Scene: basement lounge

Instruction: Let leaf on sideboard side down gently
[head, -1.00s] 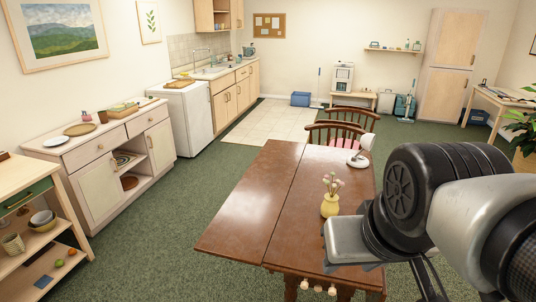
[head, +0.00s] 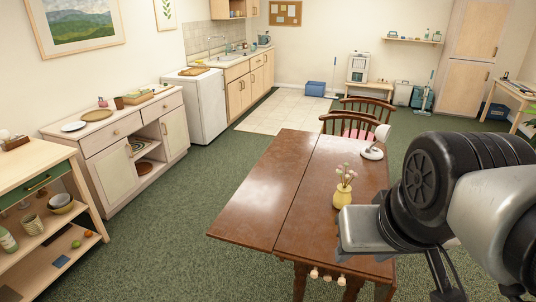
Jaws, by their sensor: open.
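The brown wooden table stands in the middle of the head view. Its leaf (head: 258,190) on the left, toward the sideboard, is raised level with the fixed top (head: 318,195), with a seam between them. The sideboard (head: 112,160) stands against the left wall, apart from the leaf across green carpet. My arm comes in from the right, over the table's near right part. My gripper's fingers are not visible; they are out of frame or hidden by the arm.
A yellow vase with flowers (head: 343,193) and a white lamp (head: 374,146) stand on the fixed top. Wooden chairs (head: 348,124) stand at the table's far side. A wooden shelf unit (head: 40,180) is at the near left. Carpet (head: 190,215) left of the leaf is clear.

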